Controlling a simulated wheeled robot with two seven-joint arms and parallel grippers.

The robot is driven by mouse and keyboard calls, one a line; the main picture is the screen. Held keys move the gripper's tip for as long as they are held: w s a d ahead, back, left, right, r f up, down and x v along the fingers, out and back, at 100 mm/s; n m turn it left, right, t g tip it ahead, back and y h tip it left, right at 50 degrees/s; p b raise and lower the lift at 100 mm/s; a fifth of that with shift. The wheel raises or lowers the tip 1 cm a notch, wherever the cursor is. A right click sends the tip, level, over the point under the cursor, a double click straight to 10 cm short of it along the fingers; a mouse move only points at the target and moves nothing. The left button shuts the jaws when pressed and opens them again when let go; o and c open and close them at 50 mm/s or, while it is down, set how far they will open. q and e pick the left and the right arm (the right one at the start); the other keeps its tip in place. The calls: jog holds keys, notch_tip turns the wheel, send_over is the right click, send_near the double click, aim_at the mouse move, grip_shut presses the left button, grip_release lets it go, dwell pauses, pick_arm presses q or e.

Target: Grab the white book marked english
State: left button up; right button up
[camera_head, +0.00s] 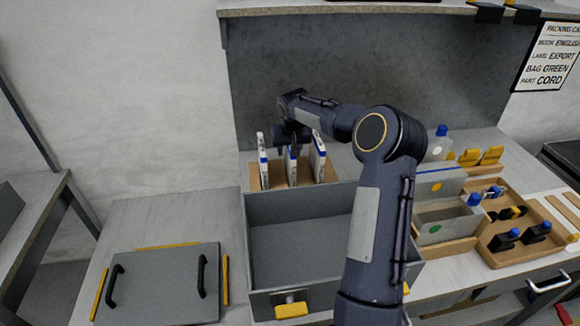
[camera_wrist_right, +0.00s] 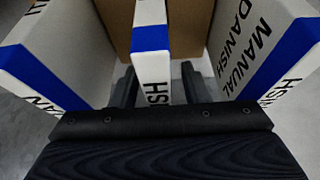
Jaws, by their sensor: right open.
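Three white books with blue bands stand upright in a wooden holder (camera_head: 263,182): a left book (camera_head: 262,160), a middle book (camera_head: 293,172) and a right book (camera_head: 318,160). In the right wrist view, the middle book (camera_wrist_right: 151,65) shows only part of its marking, letters like "HSI"; the full word is hidden. The right book (camera_wrist_right: 262,45) reads "MANUAL DANISH", and the left book (camera_wrist_right: 55,50) ends in "AN". My right gripper (camera_head: 290,146) is open over the middle book, one finger on each side of it. My left gripper is out of view.
A grey open bin (camera_head: 300,205) stands in front of the holder. A grey lid with black handles (camera_head: 160,285) lies at left. Right of my arm are grey bins (camera_head: 440,182), a clear bottle (camera_head: 438,148) and a wooden tray (camera_head: 520,215). A sign (camera_head: 548,58) hangs at upper right.

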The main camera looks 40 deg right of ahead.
dwell(0.3)
grip_shut()
dwell(0.4)
